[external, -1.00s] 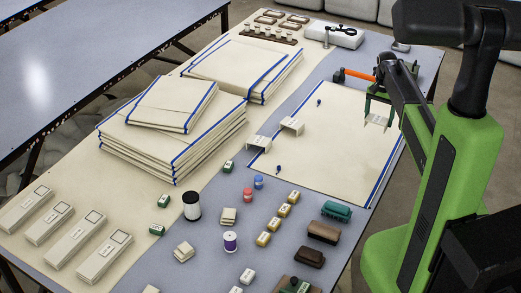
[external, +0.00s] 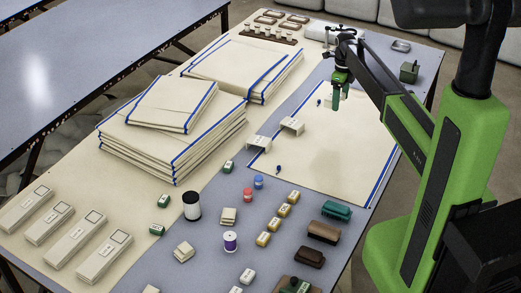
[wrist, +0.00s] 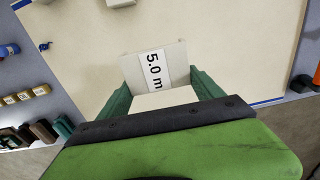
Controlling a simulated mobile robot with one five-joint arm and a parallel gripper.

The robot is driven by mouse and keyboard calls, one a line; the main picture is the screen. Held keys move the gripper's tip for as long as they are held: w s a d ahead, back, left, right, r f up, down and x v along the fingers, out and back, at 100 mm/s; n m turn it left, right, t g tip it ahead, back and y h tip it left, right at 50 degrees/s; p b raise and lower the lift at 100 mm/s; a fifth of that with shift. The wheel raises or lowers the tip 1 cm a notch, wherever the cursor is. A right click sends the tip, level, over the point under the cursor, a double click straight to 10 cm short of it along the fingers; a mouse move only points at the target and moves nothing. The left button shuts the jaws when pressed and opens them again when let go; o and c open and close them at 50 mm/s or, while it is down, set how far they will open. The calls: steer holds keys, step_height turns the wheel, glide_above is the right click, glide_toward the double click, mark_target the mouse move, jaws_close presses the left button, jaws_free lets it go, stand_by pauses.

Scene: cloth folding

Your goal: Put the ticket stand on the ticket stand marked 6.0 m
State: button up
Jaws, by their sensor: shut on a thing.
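My gripper (external: 339,98) is shut on a white ticket stand marked 5.0 m (wrist: 152,68), held between its green fingers (wrist: 118,104) above the far part of the cream cloth. In the external view the held stand is mostly hidden behind the gripper. Two other white ticket stands, (external: 258,143) and (external: 292,126), stand at the cloth's left edge, apart from my gripper, nearer the camera. Their markings are too small to read, so I cannot tell which is 6.0 m. Part of one white stand (wrist: 118,2) shows at the top of the wrist view.
The cream cloth (external: 330,160) lies flat with blue edges and small blue pins. Folded cloth stacks (external: 170,140) rise at the left. Spools, yellow boxes (external: 277,222) and brushes (external: 323,232) lie in front.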

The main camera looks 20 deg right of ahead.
steer(key=shift+a+r, duration=0.25)
steer(key=shift+a, duration=0.55)
steer(key=b, duration=0.7)
glide_toward(292, 126)
steer(key=s+d+f, duration=0.2)
steer(key=d, duration=0.3)
steer(key=shift+w+a+f+b, duration=0.1)
steer(key=shift+w+f+b, duration=0.05)
steer(key=shift+f+b, duration=1.25)
steer(key=shift+w+a+f+b, duration=0.1)
steer(key=shift+w+f+b, duration=0.05)
steer(key=shift+f+b, duration=1.2)
steer(key=o, duration=1.5)
steer(key=shift+c, duration=0.2)
